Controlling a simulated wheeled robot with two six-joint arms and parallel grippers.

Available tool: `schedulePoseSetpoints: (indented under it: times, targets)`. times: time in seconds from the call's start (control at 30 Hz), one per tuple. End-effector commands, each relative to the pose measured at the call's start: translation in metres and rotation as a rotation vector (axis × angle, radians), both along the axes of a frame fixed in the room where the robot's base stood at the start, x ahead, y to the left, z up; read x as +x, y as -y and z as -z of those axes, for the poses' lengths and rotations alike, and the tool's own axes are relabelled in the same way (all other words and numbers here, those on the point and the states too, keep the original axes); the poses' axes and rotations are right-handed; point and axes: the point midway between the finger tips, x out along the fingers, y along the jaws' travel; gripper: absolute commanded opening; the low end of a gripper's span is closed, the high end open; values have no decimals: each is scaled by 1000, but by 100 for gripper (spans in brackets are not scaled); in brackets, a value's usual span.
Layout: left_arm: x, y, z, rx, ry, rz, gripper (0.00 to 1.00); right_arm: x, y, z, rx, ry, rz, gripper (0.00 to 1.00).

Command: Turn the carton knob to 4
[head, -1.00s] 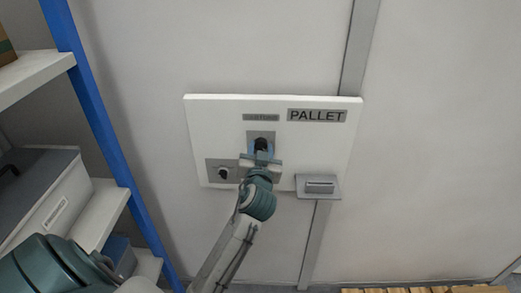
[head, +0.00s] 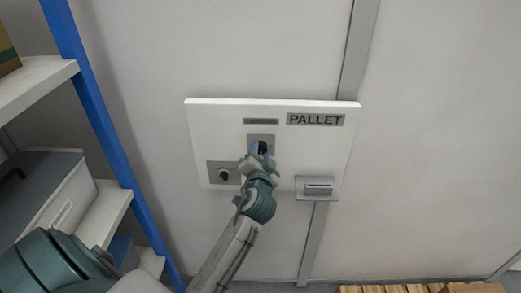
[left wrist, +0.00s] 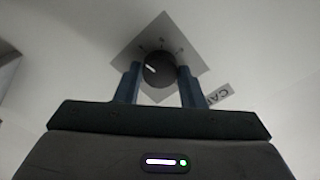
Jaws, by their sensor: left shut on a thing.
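The carton knob (left wrist: 158,70) is round and dark with a white pointer line, on a grey square plate (left wrist: 178,38) with small marks around it. In the left wrist view the plate looks turned, and part of a label reading "CA" (left wrist: 220,93) shows beside it. My left gripper (left wrist: 159,80) is shut on the knob, one finger on each side. In the head view the left gripper (head: 262,150) reaches up to the panel and mostly covers the knob. The numbers are too small to read. My right gripper is not in view.
The white panel (head: 215,125) also carries a PALLET label (head: 315,119), a second small knob (head: 224,175) at lower left and a grey holder (head: 317,188) at lower right. A shelf with a blue post (head: 95,115) and a grey bin (head: 60,205) stands at left.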

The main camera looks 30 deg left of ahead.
Motion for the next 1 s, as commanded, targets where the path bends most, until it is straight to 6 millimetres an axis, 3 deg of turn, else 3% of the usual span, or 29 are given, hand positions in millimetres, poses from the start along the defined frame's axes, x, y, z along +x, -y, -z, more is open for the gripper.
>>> schedulePoseSetpoints:
  times: [0.33,0.87,0.9,1.0]
  targets:
    - [0,0,0,125,-79,0,13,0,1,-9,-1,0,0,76]
    - [0,0,1,148,-93,0,13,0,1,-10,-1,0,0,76]
    - [0,0,1,148,-93,0,40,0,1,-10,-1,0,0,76]
    - [0,0,1,148,-92,0,57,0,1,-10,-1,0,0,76]
